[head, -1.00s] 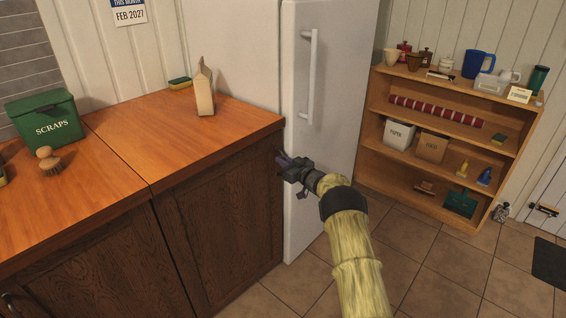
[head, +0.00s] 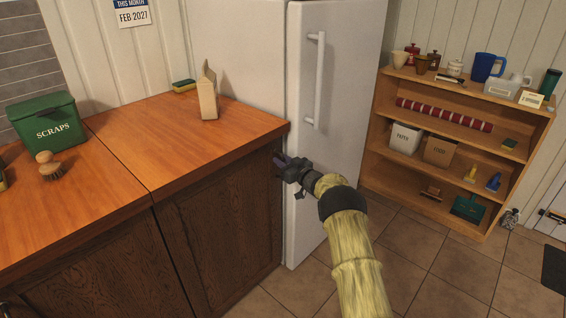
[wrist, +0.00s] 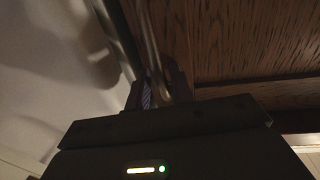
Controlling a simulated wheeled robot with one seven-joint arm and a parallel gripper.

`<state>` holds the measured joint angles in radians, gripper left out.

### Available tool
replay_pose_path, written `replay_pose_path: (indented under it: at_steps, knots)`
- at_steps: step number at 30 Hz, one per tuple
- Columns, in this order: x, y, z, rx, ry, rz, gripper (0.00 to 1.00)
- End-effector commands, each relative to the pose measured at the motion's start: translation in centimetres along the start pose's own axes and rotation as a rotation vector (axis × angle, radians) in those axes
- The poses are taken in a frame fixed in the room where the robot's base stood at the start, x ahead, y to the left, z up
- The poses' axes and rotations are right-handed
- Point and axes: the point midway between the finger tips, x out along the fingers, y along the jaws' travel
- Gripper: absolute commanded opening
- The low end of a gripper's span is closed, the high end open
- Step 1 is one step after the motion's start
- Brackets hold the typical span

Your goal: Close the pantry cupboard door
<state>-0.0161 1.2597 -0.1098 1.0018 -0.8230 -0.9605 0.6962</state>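The dark oak cupboard door (head: 225,230) is under the wooden counter, beside the fridge. I cannot tell from the head view whether it stands slightly ajar. My gripper (head: 280,161) is at the door's upper right, just below the counter corner and close to the fridge's side. In the wrist view the door's wood (wrist: 250,40) fills the upper right, and a slim metal bar, seemingly its handle (wrist: 151,45), runs down between the two fingers (wrist: 162,92). The fingers are close to the bar on both sides; whether they press on it is too dark to tell.
The white fridge (head: 345,50) stands directly right of the cupboard. A carton (head: 208,98), a sponge (head: 184,86), a brush (head: 49,167) and a green scraps bin (head: 48,125) are on the counter (head: 150,140). A shelf unit (head: 440,87) stands right. Tiled floor (head: 440,265) is open in front.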

Motion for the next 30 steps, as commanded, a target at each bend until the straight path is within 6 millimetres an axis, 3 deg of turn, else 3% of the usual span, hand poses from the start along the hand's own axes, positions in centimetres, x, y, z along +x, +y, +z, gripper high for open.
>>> replay_pose_path:
  at_steps: [8,14,30]
  knots:
    - [0.1,-0.7,0.3,0.002,-0.003,-0.013,0.28]
    - [-1.1,-0.5,0.2,0.002,-0.005,-0.01,0.28]
    - [-9.0,0.2,0.0,0.002,-0.002,0.001,0.28]
